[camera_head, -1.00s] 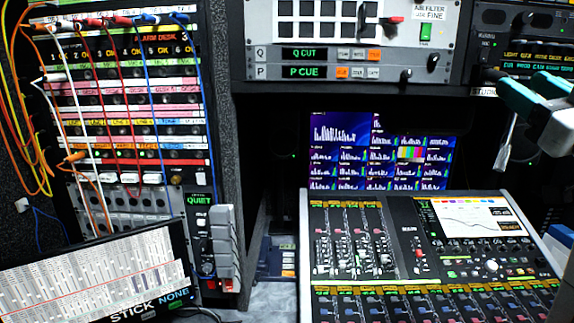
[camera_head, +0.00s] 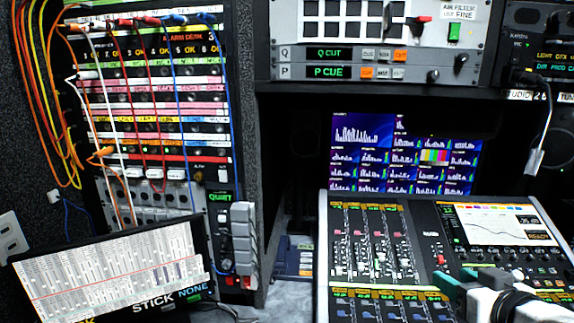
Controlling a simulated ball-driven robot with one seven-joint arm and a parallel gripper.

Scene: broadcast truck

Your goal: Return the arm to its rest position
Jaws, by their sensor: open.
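My gripper (camera_head: 459,279) is at the lower right, over the mixing console (camera_head: 333,240). Its teal and grey fingers are apart, and nothing shows between them. The white and black part of my arm behind them runs off the bottom edge. The gripper hides some of the console's right-hand controls. I cannot tell how high above the console it is.
A white connector (camera_head: 534,160) hangs on a cable from the rack at the right, above and apart from my gripper. A monitor (camera_head: 345,155) stands behind the console. A patch bay (camera_head: 150,98) with coloured cables and a tilted screen (camera_head: 110,272) are at the left.

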